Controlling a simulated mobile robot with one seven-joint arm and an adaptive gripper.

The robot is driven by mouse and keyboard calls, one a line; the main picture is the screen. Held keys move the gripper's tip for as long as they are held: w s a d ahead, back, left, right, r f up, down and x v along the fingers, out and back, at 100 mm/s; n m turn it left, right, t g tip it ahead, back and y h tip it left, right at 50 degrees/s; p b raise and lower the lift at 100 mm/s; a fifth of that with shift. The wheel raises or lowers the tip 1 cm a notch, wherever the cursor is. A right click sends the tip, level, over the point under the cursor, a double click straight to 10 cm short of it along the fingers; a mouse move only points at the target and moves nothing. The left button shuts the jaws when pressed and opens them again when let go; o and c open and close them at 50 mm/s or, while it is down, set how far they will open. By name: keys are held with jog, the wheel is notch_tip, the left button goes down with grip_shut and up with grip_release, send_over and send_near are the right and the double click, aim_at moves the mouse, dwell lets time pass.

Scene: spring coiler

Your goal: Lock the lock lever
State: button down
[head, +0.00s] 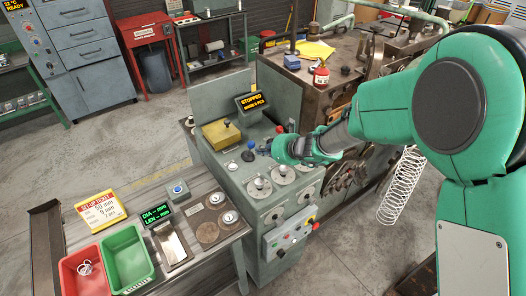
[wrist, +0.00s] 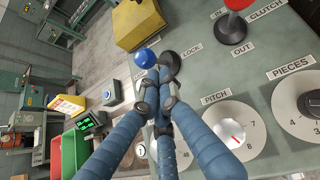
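The lock lever has a blue ball knob (wrist: 146,57) and a dark round base (wrist: 171,64) on the grey-green machine top. The knob leans left of the base in the wrist view, away from the LOCK label (wrist: 192,48); a label on the left is mostly covered. The blue knob also shows in the head view (head: 248,156). My gripper (wrist: 157,76) has its blue-grey fingers drawn together, tips just below the lever's stalk in the picture. Nothing shows held between them. I cannot tell whether they touch the lever. In the head view my gripper (head: 265,149) is right beside the knob.
A red-knobbed clutch lever (wrist: 236,28) stands at upper right. A yellow box (wrist: 137,22) sits behind the lock lever. The pitch dial (wrist: 232,135) and pieces dial (wrist: 306,104) are at the right. A side bench holds red and green bins (head: 127,257).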

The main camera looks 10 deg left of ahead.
jog(key=shift+w+a+r+g+h+p, duration=0.5)
jog(key=shift+r+h+p, duration=0.15)
jog(key=shift+p, duration=3.05)
jog(key=w+a+g+h+p, duration=0.1)
jog(key=p, duration=0.4)
jog(key=shift+r, duration=0.4)
jog(key=shift+p, duration=0.45)
jog(key=shift+w+a+r+p, duration=0.3)
jog(key=shift+w+a+p, duration=0.3)
jog(key=shift+p, duration=0.3)
jog(key=shift+w+a+r+p, duration=0.15)
jog(key=shift+w+a+p, duration=0.05)
jog(key=shift+w+a, duration=0.5)
jog(key=shift+w+a+r+p, duration=0.1)
jog(key=shift+w+a+p, duration=0.1)
jog(key=shift+w+a, duration=0.5)
jog(key=shift+d+r, duration=0.1)
